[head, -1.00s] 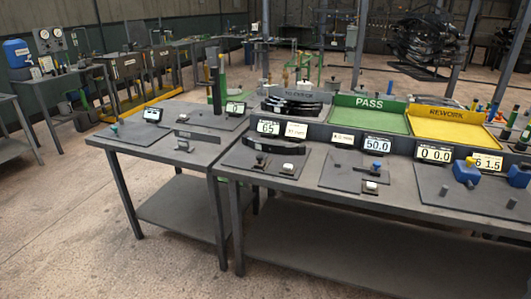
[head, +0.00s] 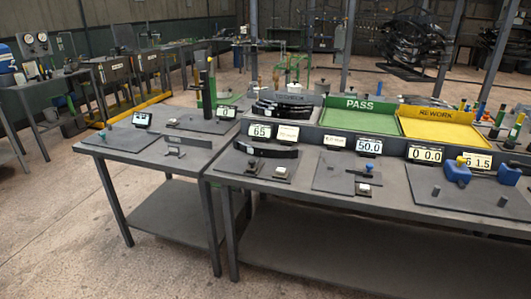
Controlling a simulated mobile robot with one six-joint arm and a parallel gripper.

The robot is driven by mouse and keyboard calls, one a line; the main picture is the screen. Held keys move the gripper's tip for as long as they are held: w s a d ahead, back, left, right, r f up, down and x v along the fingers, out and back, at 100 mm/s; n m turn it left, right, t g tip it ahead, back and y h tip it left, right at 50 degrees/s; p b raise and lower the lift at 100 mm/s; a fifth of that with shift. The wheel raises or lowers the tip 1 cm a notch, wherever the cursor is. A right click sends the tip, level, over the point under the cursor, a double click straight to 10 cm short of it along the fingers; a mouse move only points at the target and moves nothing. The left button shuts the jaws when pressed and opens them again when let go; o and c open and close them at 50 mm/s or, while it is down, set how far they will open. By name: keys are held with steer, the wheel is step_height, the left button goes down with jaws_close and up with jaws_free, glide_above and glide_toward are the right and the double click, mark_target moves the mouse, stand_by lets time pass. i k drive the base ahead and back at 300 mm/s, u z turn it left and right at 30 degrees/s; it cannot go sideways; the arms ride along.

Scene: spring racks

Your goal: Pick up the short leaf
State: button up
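A dark curved leaf (head: 266,149) lies on a grey plate of the front bench, behind a small block with a pale top (head: 280,171) and near the display reading 65 (head: 260,131). Several dark curved leaves (head: 287,106) lie stacked in a grey-fronted tray at the back of the bench. They overlap, so I cannot tell their lengths or which leaf is the short one. My gripper is not in view.
A green PASS tray (head: 358,119) and a yellow REWORK tray (head: 438,127) stand at the back of the bench (head: 300,195), both looking empty. A second bench (head: 130,152) adjoins at left. Blue fixtures (head: 456,172) stand at right. Open floor (head: 60,240) lies front left.

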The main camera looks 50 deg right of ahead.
mark_target(292, 153)
steer(key=i, duration=0.9)
steer(key=u, duration=0.05)
